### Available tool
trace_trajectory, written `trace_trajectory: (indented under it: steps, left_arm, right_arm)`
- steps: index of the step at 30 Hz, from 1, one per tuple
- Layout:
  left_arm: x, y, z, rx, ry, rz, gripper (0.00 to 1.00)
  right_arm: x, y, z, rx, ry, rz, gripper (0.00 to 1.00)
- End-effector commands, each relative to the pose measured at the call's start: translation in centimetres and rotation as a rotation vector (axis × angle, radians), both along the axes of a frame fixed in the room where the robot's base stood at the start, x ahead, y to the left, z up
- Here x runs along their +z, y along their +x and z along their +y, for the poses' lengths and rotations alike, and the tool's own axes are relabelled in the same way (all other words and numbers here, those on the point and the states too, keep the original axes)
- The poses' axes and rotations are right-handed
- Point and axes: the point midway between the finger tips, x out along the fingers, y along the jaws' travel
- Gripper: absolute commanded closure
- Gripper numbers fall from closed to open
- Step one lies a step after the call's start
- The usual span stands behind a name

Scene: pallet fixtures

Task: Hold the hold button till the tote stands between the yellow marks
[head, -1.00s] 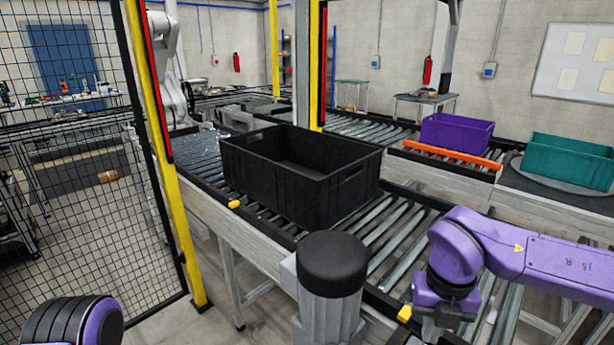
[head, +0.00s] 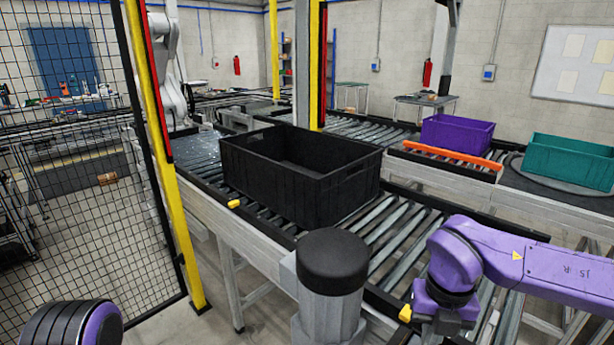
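A black open tote (head: 300,182) stands upright on the near roller conveyor. One yellow mark (head: 233,203) is on the conveyor's near rail, below the tote's left part. A second yellow mark (head: 405,312) is further right on that rail, near my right arm. The tote stands beside the first mark, and bare rollers lie between it and the second. I cannot make out the hold button for certain.
A grey post with a round black top (head: 332,262) stands before the near rail. A mesh fence with a yellow post (head: 178,220) is on the left. A purple tote (head: 456,134) and a teal tote (head: 568,161) stand behind, with an orange bar (head: 453,154).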

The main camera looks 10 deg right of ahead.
Motion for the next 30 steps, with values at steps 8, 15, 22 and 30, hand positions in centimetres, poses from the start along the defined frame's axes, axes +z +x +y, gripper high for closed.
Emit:
trace_trajectory:
  steps: [8,15,22,30]
  left_arm:
    - [-0.6,0.0,0.0,0.000,0.000,0.000,1.00]
    - [-0.9,0.0,0.0,0.000,0.000,0.000,1.00]
    - [-1.3,0.0,0.0,0.000,0.000,0.000,1.00]
    - [-1.4,0.0,0.0,0.000,0.000,0.000,1.00]
  right_arm:
    - [-0.8,0.0,0.0,0.000,0.000,0.001,1.00]
    - [-1.4,0.0,0.0,0.000,-0.001,0.001,1.00]
    - [-2.0,0.0,0.0,0.001,0.000,0.001,1.00]
    - [-2.2,0.0,0.0,0.001,0.000,0.001,1.00]
